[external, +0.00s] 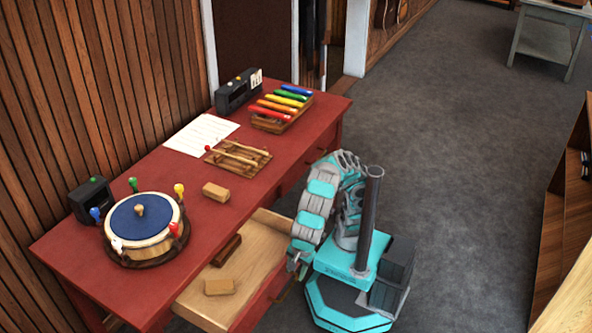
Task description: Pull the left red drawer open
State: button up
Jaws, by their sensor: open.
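The left red drawer (262,303), on the near side of the red desk (185,235), stands pulled well out. Its pale wooden inside shows a tan block (219,287) and a dark brown block (227,250). A small handle (284,293) is on its red front. My gripper (297,267) is small in the external view, just above and beside the drawer's front edge near the handle. Its jaws are open, and I see nothing held. Whether it touches the handle or drawer front cannot be told.
On the desk are a round drum (143,226), a tan block (215,192), mallets on a wooden stand (238,155), a coloured-bar xylophone (283,105), white paper (202,134) and black boxes. A wooden shelf (567,220) stands at right. Grey floor between is clear.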

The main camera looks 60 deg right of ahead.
aim_at(291, 285)
jog(key=shift+w+f, duration=0.2)
jog(key=shift+f, duration=0.9)
jog(key=shift+w+f, duration=0.2)
jog(key=shift+f, duration=0.95)
jog(key=shift+w+f, duration=0.2)
jog(key=shift+f, duration=0.9)
grip_shut()
